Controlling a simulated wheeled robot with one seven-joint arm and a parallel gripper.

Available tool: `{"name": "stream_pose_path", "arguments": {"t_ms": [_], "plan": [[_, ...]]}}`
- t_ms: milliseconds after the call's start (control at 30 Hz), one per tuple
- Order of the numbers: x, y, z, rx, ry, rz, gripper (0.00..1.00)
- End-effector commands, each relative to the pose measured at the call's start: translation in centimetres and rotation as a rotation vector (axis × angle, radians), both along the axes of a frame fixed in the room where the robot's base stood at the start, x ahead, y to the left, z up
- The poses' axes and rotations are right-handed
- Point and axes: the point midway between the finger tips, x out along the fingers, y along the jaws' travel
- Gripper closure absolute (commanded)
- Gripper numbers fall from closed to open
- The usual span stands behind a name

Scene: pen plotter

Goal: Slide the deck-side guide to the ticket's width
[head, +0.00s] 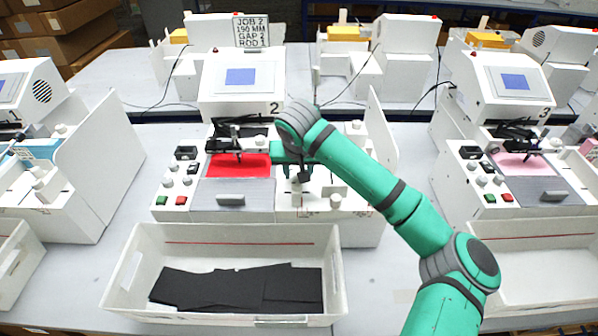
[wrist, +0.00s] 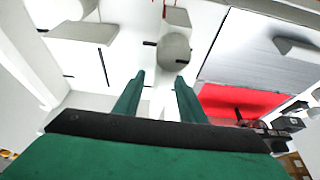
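The ticket (head: 251,31) stands on top of machine 2 and reads JOB 2, 190 MM, a GAP line with a hard-to-read figure, and ROD 1. A white rounded knob (head: 296,198) stands on the white deck right of the grey panel; it also shows in the wrist view (wrist: 174,54). I cannot tell for sure whether it belongs to the deck-side guide. My gripper (head: 297,177) is above the deck by this knob. In the wrist view my gripper (wrist: 159,80) is open, its fingers apart and empty, with the knob just beyond the tips. Contact is not visible.
A red sheet (head: 238,165) and a grey panel with a handle (head: 231,199) lie left of the gripper. Another knob (head: 336,202) and a white block (wrist: 80,32) stand nearby. A side wall (head: 381,140) bounds the deck. A white bin (head: 230,320) holds black sheets in front.

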Motion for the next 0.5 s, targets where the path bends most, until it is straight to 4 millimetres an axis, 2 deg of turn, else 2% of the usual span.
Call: {"name": "stream_pose_path", "arguments": {"t_ms": [233,267,400,500], "plan": [[0.03,-0.06,-0.09,0.000,0.000,-0.001,0.63],[0.03,-0.10,-0.09,-0.001,0.000,-0.001,0.65],[0.02,-0.22,-0.08,0.000,0.000,-0.003,0.99],[0.01,-0.26,-0.08,0.000,0.000,-0.003,1.00]]}}
